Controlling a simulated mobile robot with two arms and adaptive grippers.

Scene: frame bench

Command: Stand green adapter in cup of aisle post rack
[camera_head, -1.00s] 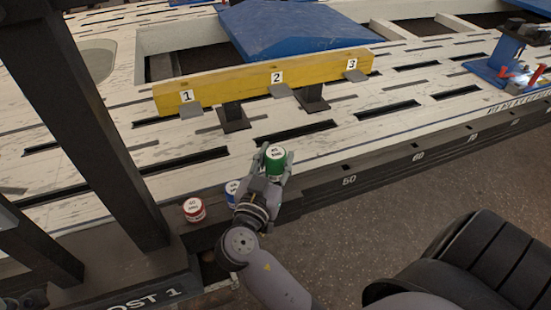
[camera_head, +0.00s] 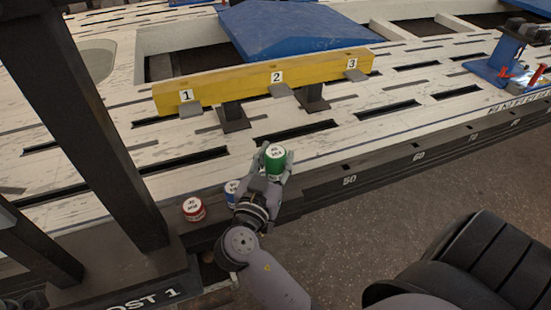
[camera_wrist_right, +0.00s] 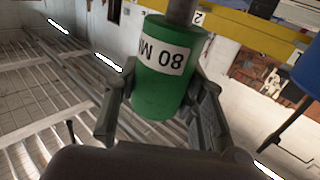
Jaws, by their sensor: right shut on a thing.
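The green adapter (camera_head: 275,163) is a short cylinder with a white label on its top. My right gripper (camera_head: 270,172) is shut on it and holds it upright over the near edge of the bench. In the right wrist view the green adapter (camera_wrist_right: 165,75) sits between the two fingers, with a white "80 M" label and a grey stem. A red adapter (camera_head: 194,209) and a blue one (camera_head: 232,192), partly hidden by my right gripper, stand at the near side by the post. A cup of the rack cannot be made out clearly. My left gripper is not in view.
A yellow beam (camera_head: 235,85) with tabs marked 1, 2 and 3 crosses the slotted white bench (camera_head: 390,125). A dark post (camera_head: 100,130) rises at the left, beside a base lettered "OST 1". A blue clamp-like fixture (camera_head: 505,68) is at the far right.

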